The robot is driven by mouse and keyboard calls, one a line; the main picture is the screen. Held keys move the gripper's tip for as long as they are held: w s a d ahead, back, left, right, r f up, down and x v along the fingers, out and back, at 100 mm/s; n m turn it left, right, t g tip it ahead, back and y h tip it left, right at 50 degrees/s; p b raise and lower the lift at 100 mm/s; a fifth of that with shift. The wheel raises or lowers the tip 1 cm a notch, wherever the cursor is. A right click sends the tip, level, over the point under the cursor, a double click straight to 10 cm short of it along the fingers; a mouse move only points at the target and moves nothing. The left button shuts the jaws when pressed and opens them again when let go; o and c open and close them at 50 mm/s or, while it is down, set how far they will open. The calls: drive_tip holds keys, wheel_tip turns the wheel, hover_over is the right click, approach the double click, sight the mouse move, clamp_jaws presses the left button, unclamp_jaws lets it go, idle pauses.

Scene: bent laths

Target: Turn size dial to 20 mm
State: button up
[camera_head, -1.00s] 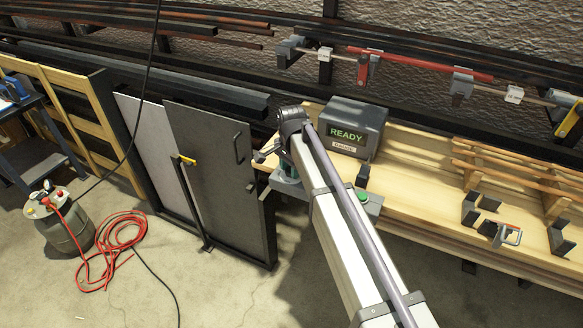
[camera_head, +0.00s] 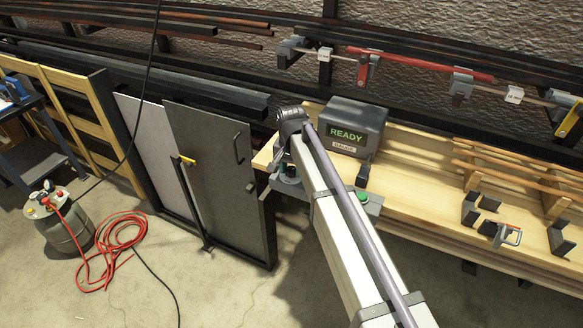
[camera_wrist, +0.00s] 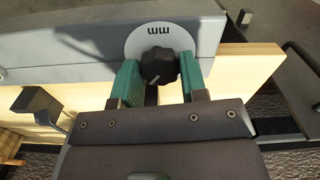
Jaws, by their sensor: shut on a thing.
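The size dial is a black lobed knob (camera_wrist: 159,66) in front of a pale round plate (camera_wrist: 135,44) marked "mm", which shows upside down in the wrist view. My gripper (camera_wrist: 160,72) has its two teal fingers on either side of the knob and is shut on it. The dial's pointer and number marks cannot be made out. In the head view my gripper (camera_head: 287,173) is low at the left end of the bench, mostly behind my arm, and the dial is hidden. A dark gauge box (camera_head: 357,124) reads "READY" in green.
A green button (camera_head: 362,197) sits on a grey box just right of my arm. Black brackets (camera_head: 470,209) and a red-handled clamp (camera_head: 509,235) are on the wooden bench (camera_head: 418,207). A dark grey panel (camera_head: 222,180) stands close on the left.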

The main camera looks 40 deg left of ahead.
sight(292, 169)
drive_tip(key=shift+n, duration=1.2)
drive_tip(key=o, duration=0.9)
drive_tip(key=shift+r, duration=0.15)
wheel_tip(292, 169, up, 11)
drive_tip(key=p, duration=1.1)
drive_tip(key=shift+f, duration=0.2)
drive_tip(key=shift+n, duration=0.3)
